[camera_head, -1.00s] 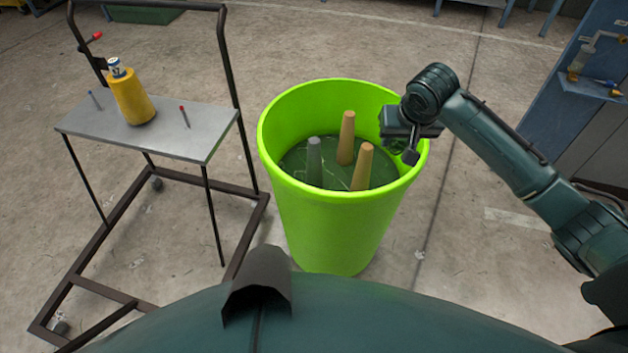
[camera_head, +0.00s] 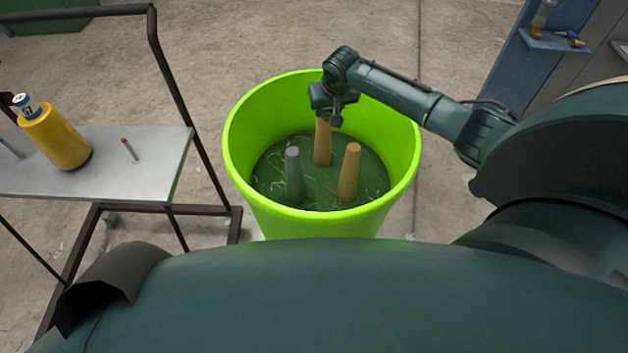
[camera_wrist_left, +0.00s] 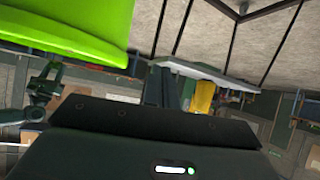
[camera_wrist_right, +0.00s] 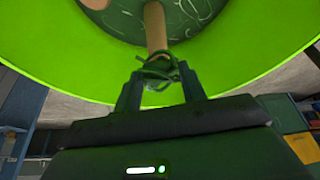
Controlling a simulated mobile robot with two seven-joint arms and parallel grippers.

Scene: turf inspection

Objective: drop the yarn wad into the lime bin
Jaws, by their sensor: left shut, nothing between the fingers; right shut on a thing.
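The lime bin (camera_head: 400,185) stands upright and open in front of me; its wall also shows in the right wrist view (camera_wrist_right: 70,65) and the left wrist view (camera_wrist_left: 65,30). My right gripper (camera_head: 335,118) hangs over the back part of its opening. In the right wrist view this gripper is shut on the yarn wad (camera_wrist_right: 160,70), a small tangle of dark green loops between the fingertips. The gripper hides the wad in the head view. My left gripper (camera_wrist_left: 157,85) is shut and empty, outside the head view.
A cart (camera_head: 150,185) at left carries a yellow cone-shaped object (camera_head: 57,138). A blue cabinet (camera_head: 535,60) is at right.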

